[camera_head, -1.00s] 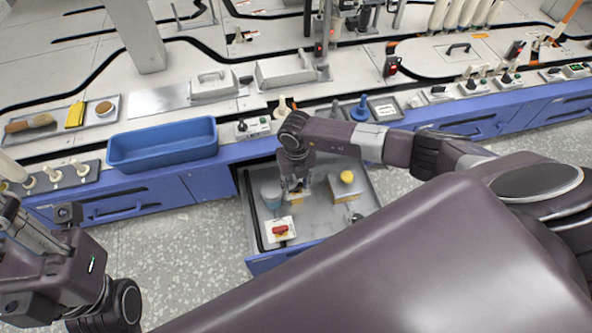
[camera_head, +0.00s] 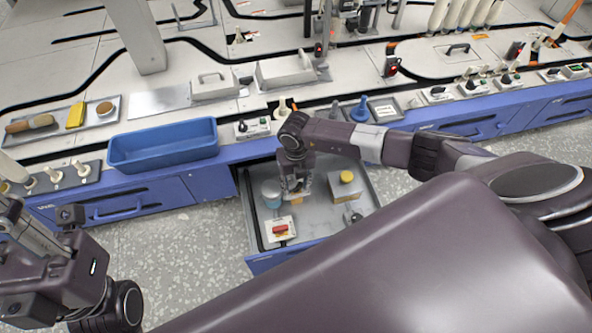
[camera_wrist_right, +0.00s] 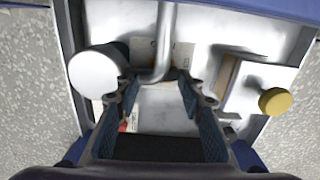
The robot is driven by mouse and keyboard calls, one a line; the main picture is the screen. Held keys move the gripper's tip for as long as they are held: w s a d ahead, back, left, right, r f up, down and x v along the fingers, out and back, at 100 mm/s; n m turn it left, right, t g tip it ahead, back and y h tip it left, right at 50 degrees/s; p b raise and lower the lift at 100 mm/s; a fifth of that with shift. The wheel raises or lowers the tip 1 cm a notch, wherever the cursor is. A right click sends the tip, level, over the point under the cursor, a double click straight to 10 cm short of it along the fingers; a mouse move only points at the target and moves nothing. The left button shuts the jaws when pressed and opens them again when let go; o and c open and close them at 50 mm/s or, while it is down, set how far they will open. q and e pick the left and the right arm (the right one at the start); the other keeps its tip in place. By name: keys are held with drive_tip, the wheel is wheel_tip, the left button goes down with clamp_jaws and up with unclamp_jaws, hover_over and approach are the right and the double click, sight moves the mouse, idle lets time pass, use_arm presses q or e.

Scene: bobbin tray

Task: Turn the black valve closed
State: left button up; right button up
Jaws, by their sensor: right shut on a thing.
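My right gripper (camera_head: 296,190) points down into the open drawer (camera_head: 368,190) under the blue-fronted bench. In the right wrist view, its two blue-padded fingers (camera_wrist_right: 163,98) stand apart, on either side of a dark narrow piece, which I take for the black valve (camera_wrist_right: 172,75). A grey bent rod (camera_wrist_right: 166,38) comes down to it. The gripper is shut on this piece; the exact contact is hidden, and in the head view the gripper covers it. How far the valve is turned cannot be told. Part of my left arm (camera_head: 60,260) shows at the lower left, its fingers unclear.
In the drawer are a white round container (camera_wrist_right: 97,75), a box with a yellow knob (camera_head: 346,177), a red switch on a white box (camera_head: 281,231) and a small grey and dark piece (camera_head: 352,217). A blue bin (camera_head: 162,155) stands on the bench to the left.

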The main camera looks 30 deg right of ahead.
idle(0.3)
drive_tip(key=o, duration=1.2)
